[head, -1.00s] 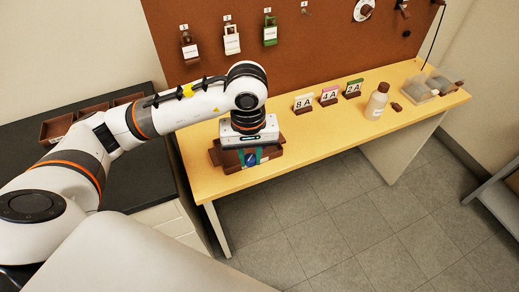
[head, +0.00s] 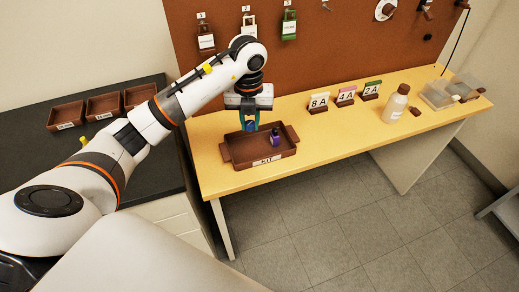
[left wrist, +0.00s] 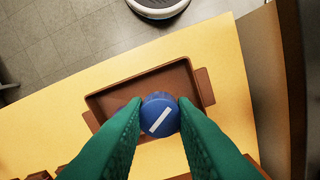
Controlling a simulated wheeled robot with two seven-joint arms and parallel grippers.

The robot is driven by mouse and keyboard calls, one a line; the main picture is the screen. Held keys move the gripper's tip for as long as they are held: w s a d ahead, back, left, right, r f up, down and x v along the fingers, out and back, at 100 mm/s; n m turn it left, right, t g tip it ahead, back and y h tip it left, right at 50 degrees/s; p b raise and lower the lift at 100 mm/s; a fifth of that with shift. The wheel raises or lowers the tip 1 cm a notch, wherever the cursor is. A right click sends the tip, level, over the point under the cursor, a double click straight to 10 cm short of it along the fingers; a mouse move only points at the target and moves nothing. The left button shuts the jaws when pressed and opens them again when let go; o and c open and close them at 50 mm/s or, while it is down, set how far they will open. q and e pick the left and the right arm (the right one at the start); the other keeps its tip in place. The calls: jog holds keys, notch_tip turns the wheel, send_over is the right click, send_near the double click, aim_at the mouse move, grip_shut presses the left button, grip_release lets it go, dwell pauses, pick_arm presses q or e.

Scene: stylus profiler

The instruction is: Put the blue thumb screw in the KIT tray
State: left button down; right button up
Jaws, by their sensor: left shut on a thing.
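The blue thumb screw (left wrist: 160,116) has a round blue head with a white bar. My left gripper (left wrist: 160,106) is shut on it, its two green fingers touching the head's sides. In the head view the left gripper (head: 249,128) is over the back of the brown KIT tray (head: 235,165), fingers pointing down. The left wrist view shows the screw in front of the tray (left wrist: 112,97). I cannot tell its exact height above the tray floor. The screw's lower part is hidden. My right gripper is not in view.
A small purple item (head: 275,138) shows at the KIT tray's right side. Number signs (head: 345,97) and a bottle (head: 396,103) stand to the right on the yellow table (head: 330,150). Padlocks hang on the brown board (head: 350,35). More brown trays (head: 67,116) sit on the dark counter.

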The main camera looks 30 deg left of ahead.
pick_arm(q)
jog(key=w+a+f+n, duration=0.1)
jog(key=a+f+n, duration=0.15)
jog(key=n, duration=0.95)
send_over(244, 151)
notch_tip(244, 151, down, 6)
jog(key=shift+s+d+r, duration=0.1)
jog(key=shift+d+r, duration=0.05)
jog(key=shift+r, duration=0.1)
notch_tip(244, 151, down, 4)
jog(key=shift+f, duration=0.2)
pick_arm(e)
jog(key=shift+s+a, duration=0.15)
pick_arm(q)
jog(key=shift+f, duration=0.2)
jog(key=c, duration=1.2)
grip_release()
